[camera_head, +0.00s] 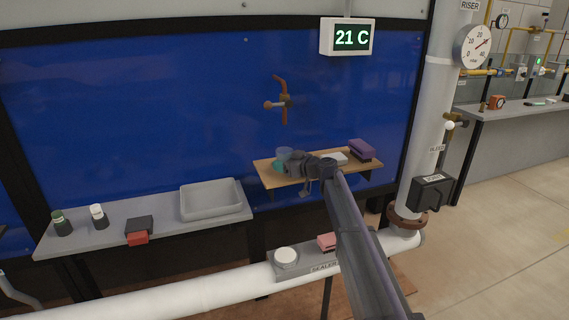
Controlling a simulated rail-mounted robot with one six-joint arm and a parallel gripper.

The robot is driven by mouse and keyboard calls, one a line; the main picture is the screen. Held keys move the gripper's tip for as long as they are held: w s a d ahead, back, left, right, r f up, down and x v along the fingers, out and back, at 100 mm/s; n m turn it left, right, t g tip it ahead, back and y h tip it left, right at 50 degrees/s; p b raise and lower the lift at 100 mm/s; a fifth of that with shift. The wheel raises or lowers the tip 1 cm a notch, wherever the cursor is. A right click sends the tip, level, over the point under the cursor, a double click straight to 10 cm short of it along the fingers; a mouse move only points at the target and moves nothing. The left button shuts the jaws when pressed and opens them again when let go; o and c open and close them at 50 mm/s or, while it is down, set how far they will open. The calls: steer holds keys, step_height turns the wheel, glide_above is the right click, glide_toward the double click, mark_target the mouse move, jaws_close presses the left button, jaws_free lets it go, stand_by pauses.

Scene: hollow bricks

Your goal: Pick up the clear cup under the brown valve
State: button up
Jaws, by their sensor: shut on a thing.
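The brown valve (283,101) is mounted on the blue wall panel, with its outlet pointing down. The clear cup (284,153), a bluish see-through vessel, is below the valve at the left part of a small wooden shelf (268,178). My gripper (289,163) is at the cup, shut on it, with my arm reaching in from the lower right. The gripper hides part of the cup, and I cannot tell whether its base touches the shelf. A teal patch (279,166) shows just below the cup.
A purple block (362,150) and a pale item (339,158) are on the shelf's right part. A grey tray (211,199), two small bottles (97,216) and a dark-and-red box (139,230) are on the left counter. A white riser pipe (419,130) stands right. A white pipe (205,297) runs low in front.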

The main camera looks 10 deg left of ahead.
steer(key=shift+r+p, duration=0.5)
steer(key=shift+r, duration=0.3)
steer(key=f+v, duration=0.3)
steer(key=v, duration=1.4)
steer(key=shift+s+d, duration=0.35)
steer(key=shift+d, duration=0.2)
